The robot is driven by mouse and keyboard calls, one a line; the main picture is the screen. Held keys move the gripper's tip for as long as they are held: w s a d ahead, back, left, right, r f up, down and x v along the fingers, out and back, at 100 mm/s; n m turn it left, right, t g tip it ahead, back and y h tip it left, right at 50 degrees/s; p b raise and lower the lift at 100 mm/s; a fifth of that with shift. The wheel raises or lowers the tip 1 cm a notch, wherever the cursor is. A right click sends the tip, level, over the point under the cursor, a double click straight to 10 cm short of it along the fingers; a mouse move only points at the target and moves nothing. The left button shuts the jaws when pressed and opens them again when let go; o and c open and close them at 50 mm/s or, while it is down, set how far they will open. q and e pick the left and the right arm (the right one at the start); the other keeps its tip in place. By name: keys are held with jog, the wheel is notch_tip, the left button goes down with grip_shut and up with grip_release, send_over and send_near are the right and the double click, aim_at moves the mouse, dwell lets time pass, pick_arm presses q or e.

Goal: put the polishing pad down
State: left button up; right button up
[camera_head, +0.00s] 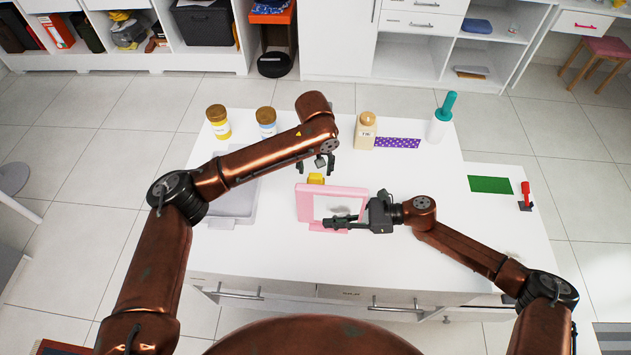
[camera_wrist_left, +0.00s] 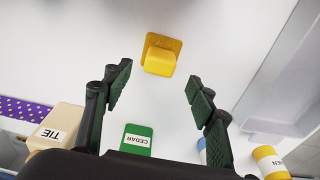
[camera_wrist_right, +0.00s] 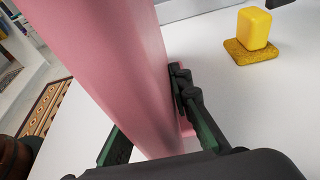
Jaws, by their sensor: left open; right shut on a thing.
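The yellow polishing pad (camera_head: 316,179) rests on the white table, block-like handle up, behind a pink-framed panel (camera_head: 303,205). In the left wrist view the pad (camera_wrist_left: 160,55) lies beyond the fingertips, with a visible gap. My left gripper (camera_head: 327,169) is open and empty, pointing down above the table near the pad. My right gripper (camera_head: 335,222) is shut on the pink-framed panel, which stands tilted at the table's middle. In the right wrist view the pad (camera_wrist_right: 252,32) sits apart from the pink frame (camera_wrist_right: 110,60), its rough base flat on the table.
A grey tray (camera_head: 218,222) lies to the left, partly under my left arm. Jars (camera_head: 219,122), a TIE bottle (camera_head: 365,131), a purple dotted strip (camera_head: 398,143) and a white teal-topped bottle (camera_head: 439,125) line the back. A green mat (camera_head: 491,185) lies right. The table's right-centre is clear.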

aim_at(316, 175)
pick_arm(q)
jog(key=shift+w+f, duration=0.2)
jog(key=shift+f, duration=2.5)
jog(key=shift+c, duration=0.3)
jog(key=c, duration=1.2)
jog(key=shift+d+r, duration=0.1)
jog(key=shift+r, duration=0.05)
notch_tip(316, 175, up, 10)
jog(key=shift+f, duration=0.1)
